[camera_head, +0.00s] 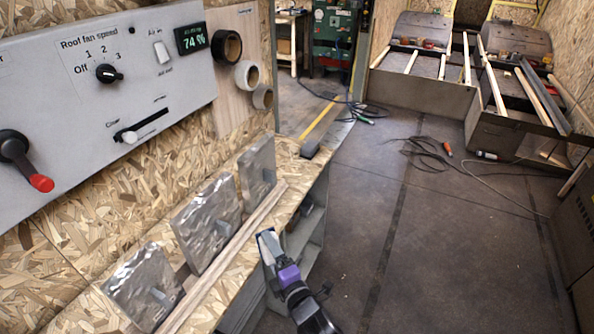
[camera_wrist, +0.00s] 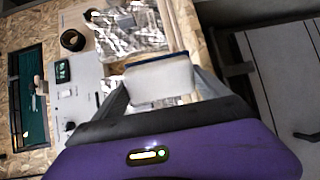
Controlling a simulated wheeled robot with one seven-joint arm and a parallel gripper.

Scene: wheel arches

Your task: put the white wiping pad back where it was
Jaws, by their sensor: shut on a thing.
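The white wiping pad (camera_wrist: 163,78), with a dark blue edge, is between the fingers of my gripper (camera_wrist: 165,92) in the wrist view. In the head view my gripper (camera_head: 272,250) is beside the right edge of the wooden ledge (camera_head: 222,288), and a little of the pad's pale and dark edge shows at its tip. My gripper is shut on the pad and holds it clear of the ledge, as far as I can tell. The purple gripper body hides the near part of the pad in the wrist view.
Silver foil-faced plates (camera_head: 207,222) stand along the ledge behind a wooden strip (camera_head: 232,247). A dark grey block (camera_head: 310,147) lies at the ledge's far end. The control panel (camera_head: 100,85) and tape rolls (camera_head: 246,74) are on the wall.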

